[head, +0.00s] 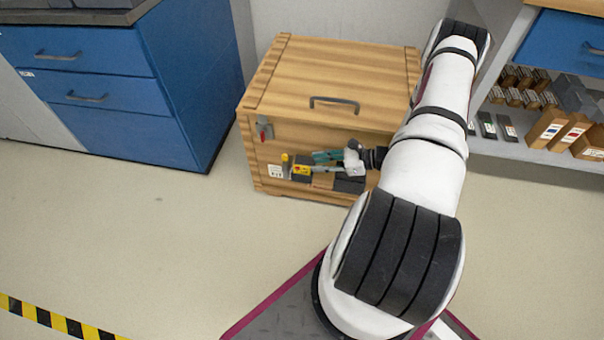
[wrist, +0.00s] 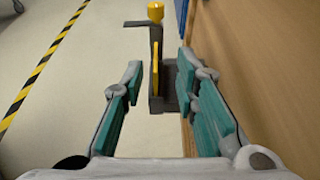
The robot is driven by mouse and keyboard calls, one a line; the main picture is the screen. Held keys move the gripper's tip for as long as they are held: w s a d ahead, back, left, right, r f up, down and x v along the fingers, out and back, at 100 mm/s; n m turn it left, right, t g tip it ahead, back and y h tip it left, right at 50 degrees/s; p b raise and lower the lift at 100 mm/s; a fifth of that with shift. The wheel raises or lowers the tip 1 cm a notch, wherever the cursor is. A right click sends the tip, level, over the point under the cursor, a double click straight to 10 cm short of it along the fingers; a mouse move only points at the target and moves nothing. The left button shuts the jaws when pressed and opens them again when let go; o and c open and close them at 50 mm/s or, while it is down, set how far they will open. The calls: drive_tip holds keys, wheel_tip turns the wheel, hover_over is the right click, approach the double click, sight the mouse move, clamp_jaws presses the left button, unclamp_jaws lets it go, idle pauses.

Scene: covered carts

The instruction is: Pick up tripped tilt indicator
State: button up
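A small dark device with a yellow face (head: 301,168) and a yellow knob on top is at the front of the wooden crate, low on its left part. In the wrist view the yellow-and-dark device (wrist: 155,68) stands ahead between my fingertips, beside the crate's wooden side. I cannot tell from its markings whether it is the tripped tilt indicator. My gripper (wrist: 158,78) has teal finger pads spread wide, with visible gaps on both sides of the device. In the head view my gripper (head: 326,162) reaches along the crate front from the right.
The wooden crate (head: 335,82) has a dark handle on its lid and a small red-and-grey fitting (head: 264,129) at its upper left front. Blue drawers (head: 98,85) stand left; a stocked shelf (head: 560,155) stands right. The floor before the crate is clear.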

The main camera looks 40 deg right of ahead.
sight(308, 167)
drive_tip(key=b+x, duration=0.1)
drive_tip(key=x, duration=0.3)
drive_tip(key=shift+s+a+f+b, duration=0.15)
drive_tip(key=shift+a+f+b, duration=0.15)
drive_tip(key=shift+b, duration=0.1)
drive_tip(key=shift+w+a, duration=0.2)
drive_tip(key=shift+w, duration=0.15)
drive_tip(key=shift+c, duration=0.6)
clamp_jaws()
